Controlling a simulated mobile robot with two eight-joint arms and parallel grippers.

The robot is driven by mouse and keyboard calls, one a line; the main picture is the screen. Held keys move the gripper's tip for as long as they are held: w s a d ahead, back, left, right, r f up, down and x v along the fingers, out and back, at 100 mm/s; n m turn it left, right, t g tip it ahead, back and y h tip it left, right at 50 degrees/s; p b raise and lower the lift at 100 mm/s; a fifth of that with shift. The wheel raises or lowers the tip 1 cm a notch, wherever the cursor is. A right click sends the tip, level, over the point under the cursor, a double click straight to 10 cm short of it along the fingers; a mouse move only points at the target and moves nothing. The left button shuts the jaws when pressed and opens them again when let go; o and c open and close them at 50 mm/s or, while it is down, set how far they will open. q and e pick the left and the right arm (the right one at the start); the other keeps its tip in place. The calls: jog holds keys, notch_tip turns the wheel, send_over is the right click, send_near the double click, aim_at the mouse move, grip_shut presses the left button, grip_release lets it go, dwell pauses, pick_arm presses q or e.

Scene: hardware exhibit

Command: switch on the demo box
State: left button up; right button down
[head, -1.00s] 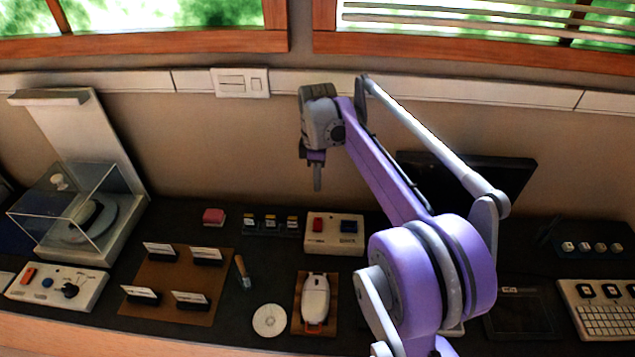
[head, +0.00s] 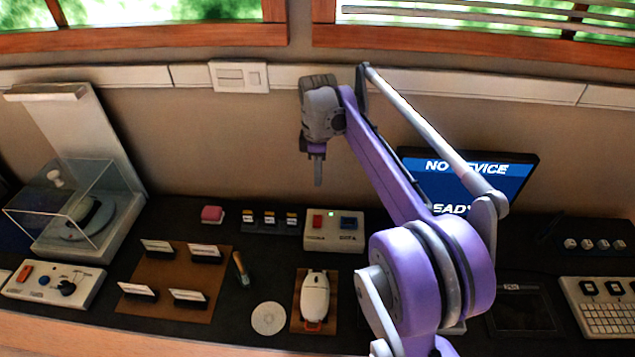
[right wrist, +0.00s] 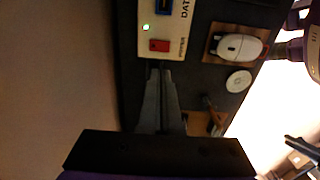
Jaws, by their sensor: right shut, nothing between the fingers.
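The demo box (head: 334,238) is a cream box at the back of the dark counter, with a red switch (head: 318,222) on the left of its top and a blue part (head: 348,223) on the right. In the right wrist view the red switch (right wrist: 159,45), the lit lamp (right wrist: 146,27) and part of the label show. My right gripper (head: 318,183) is shut and empty, pointing down above the box; in the wrist view its fingertips (right wrist: 160,68) appear just below the red switch. My left gripper is not in view.
A monitor (head: 475,180) behind my right arm is lit blue, its text partly hidden. A white mouse (head: 315,295) on a brown board, a disc (head: 268,318), a card board (head: 150,270) and a clear case (head: 75,205) stand on the counter. A wall lies close behind.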

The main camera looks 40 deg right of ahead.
jog(key=shift+w+d, duration=0.1)
jog(key=shift+w, duration=0.1)
jog(key=shift+s+r, duration=0.1)
notch_tip(320, 180, up, 11)
jog(key=p, duration=0.1)
dwell(0.4)
jog(key=shift+f, duration=0.2)
jog(key=s+a+f+m+t, duration=0.5)
jog(key=s+a+f+m, duration=0.5)
jog(key=s+a+f, duration=0.9)
jog(key=s+f, duration=0.2)
jog(key=shift+s+t, duration=0.3)
jog(key=shift+s, duration=0.05)
